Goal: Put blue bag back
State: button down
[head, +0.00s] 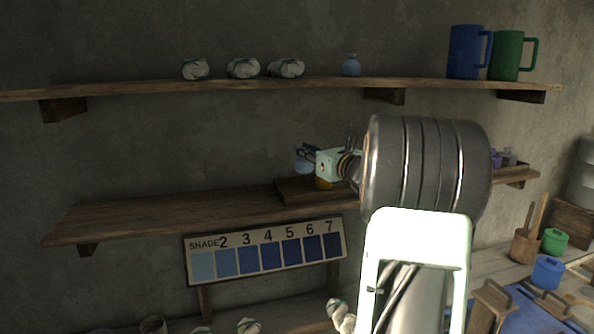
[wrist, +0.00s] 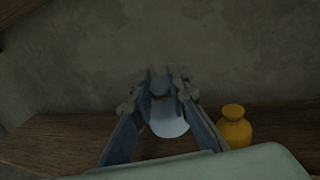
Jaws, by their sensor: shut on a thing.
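My gripper (head: 306,153) is above the middle shelf, left of my wrist. It is shut on a small light blue bag (head: 302,167). In the wrist view the two fingers (wrist: 160,85) close around the bag's neck, and the pale round body of the bag (wrist: 169,122) shows between them. I cannot tell whether the bag touches the shelf (head: 160,212). A yellow bag (wrist: 235,130) stands on the wood just right of the gripper in the wrist view. In the head view only a little of the yellow bag (head: 323,184) shows below the gripper.
The upper shelf holds several whitish bundles (head: 243,68), another small blue bag (head: 350,66), a blue mug (head: 464,52) and a green mug (head: 507,56). The middle shelf's left part is clear. A shade chart (head: 265,254) numbered to 7 stands below. My arm hides the shelf's right part.

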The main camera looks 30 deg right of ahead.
aim_at(298, 160)
jog(key=w+f, duration=0.1)
jog(key=f, duration=0.1)
jog(key=w+f, duration=0.1)
jog(key=w, duration=0.1)
jog(key=shift+a+f, duration=0.1)
jog(key=shift+f, duration=0.25)
jog(key=f, duration=0.1)
jog(key=f+p, duration=0.1)
jog(key=f, duration=0.1)
jog(key=shift+w+f, duration=0.2)
jog(key=shift+w, duration=0.2)
jog(key=shift+s+f, duration=0.1)
jog(key=shift+f, duration=0.05)
jog(key=shift+f, duration=0.2)
jog(key=c, duration=1.9)
grip_release()
jog(key=shift+r, duration=0.1)
